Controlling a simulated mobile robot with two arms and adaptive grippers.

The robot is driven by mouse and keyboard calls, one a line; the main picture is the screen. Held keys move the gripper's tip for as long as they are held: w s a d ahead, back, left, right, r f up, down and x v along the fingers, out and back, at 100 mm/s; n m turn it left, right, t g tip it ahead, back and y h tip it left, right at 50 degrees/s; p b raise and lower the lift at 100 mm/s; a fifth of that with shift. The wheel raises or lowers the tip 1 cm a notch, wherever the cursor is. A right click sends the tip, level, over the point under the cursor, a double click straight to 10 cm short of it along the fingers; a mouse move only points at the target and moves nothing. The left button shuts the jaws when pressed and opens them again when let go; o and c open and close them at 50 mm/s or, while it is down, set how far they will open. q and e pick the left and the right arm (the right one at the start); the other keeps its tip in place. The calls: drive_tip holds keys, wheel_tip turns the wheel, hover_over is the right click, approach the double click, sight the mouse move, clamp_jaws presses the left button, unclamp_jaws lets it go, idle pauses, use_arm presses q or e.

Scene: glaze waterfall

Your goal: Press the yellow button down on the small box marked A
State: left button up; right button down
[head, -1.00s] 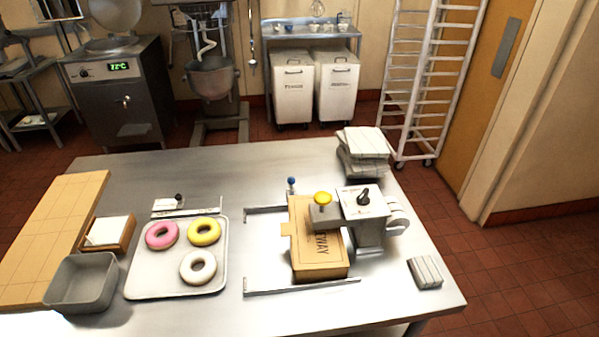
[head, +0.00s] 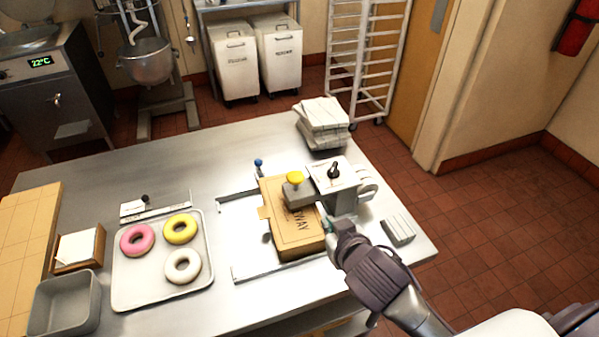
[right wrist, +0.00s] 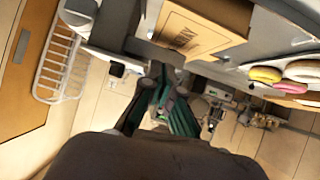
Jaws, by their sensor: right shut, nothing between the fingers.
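The yellow button (head: 295,178) is a round yellow cap on a small grey box (head: 297,194), above the cardboard carton on the table. No letter A is legible on that box. A grey unit (head: 343,198) with a black lever on its pale top stands right beside it. My right gripper (head: 328,228) is shut and empty, in front of this unit and right of the carton, apart from the button and to its lower right. It also shows in the right wrist view (right wrist: 163,92). The button cannot be made out there. My left gripper is not in view.
The cardboard carton (head: 298,240) lies between metal rails; it also shows in the right wrist view (right wrist: 196,36). A tray (head: 150,290) of three donuts is left. A paper stack (head: 322,114) stands behind, and a striped pale block (head: 398,229) lies right of the gripper.

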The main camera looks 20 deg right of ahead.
drive_tip(key=w+a+r+t+y, duration=0.1)
drive_tip(key=w+a+r+t, duration=0.1)
drive_tip(key=r, duration=0.7)
drive_tip(key=shift+w+a+r+t, duration=0.15)
drive_tip(key=shift+w+r+t, duration=0.2)
drive_tip(key=shift+w+t, duration=0.4)
drive_tip(key=b, duration=1.1)
hover_over(298, 183)
wheel_tip(298, 183, down, 2)
wheel_tip(298, 183, down, 3)
drive_tip(key=shift+r, duration=0.1)
drive_tip(key=shift+s+f, duration=0.1)
drive_tip(key=shift+f, duration=0.75)
